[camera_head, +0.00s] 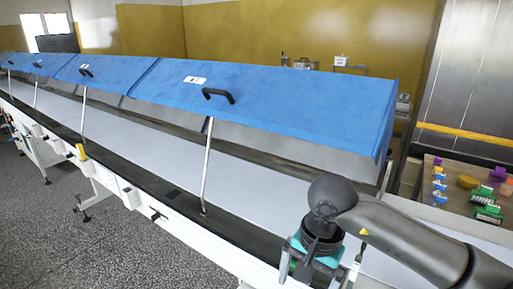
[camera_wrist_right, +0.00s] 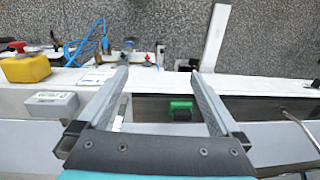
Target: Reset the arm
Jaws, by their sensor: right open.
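My right arm (camera_head: 400,236) comes in from the right in the head view, and its wrist bends down over the near edge of the conveyor. My right gripper (camera_head: 314,268) is at the bottom of that view, its fingers mostly cut off or hidden. In the right wrist view the gripper (camera_wrist_right: 158,75) is open, its two fingers apart with nothing held between them. Behind and between the fingers are the white machine rail (camera_wrist_right: 150,82) and a small green part (camera_wrist_right: 181,110). My left gripper is not in view.
A long conveyor (camera_head: 150,144) runs under blue hinged covers (camera_head: 270,95) propped on thin rods. A table (camera_head: 428,180) with colourful small items stands at the right. A yellow box with a red button (camera_wrist_right: 27,68) and a grey box (camera_wrist_right: 52,103) sit on the machine edge.

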